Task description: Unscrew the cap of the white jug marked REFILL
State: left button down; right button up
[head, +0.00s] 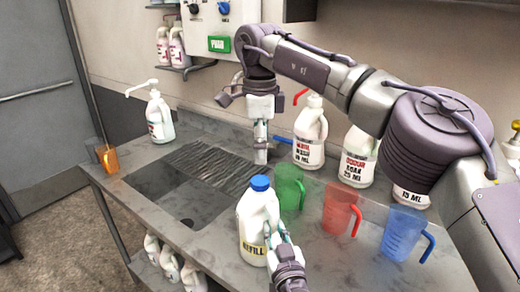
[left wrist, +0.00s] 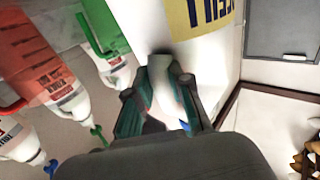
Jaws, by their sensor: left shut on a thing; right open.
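The white REFILL jug (head: 254,215) with a yellow label stands upright near the front edge of the counter. Its blue cap (head: 260,183) is seated on the neck. My left gripper (head: 278,236) is shut on the jug's handle at its right side. In the left wrist view the fingers (left wrist: 165,95) close around the white handle, and the jug's body (left wrist: 215,60) fills the top middle. My right gripper (head: 262,148) is open and points down behind the jug, well apart from the cap. Its fingertips are small and partly unclear.
Green (head: 289,187), red (head: 341,210) and blue (head: 404,232) measuring jugs stand right of the REFILL jug. White pump bottles (head: 309,150) (head: 356,170) stand behind them. A dark ribbed drain panel (head: 212,167) lies to the left. An orange cup (head: 108,158) sits at the far left.

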aim_at(260, 180)
jog(key=m, duration=0.4)
jog(key=shift+m, duration=0.4)
jog(key=m, duration=0.4)
jog(key=shift+m, duration=0.3)
jog(key=m, duration=0.4)
jog(key=shift+m, duration=0.3)
jog(key=m, duration=1.3)
jog(key=shift+m, duration=0.3)
jog(key=m, duration=1)
jog(key=shift+m, duration=0.4)
jog(key=shift+f, duration=4.05)
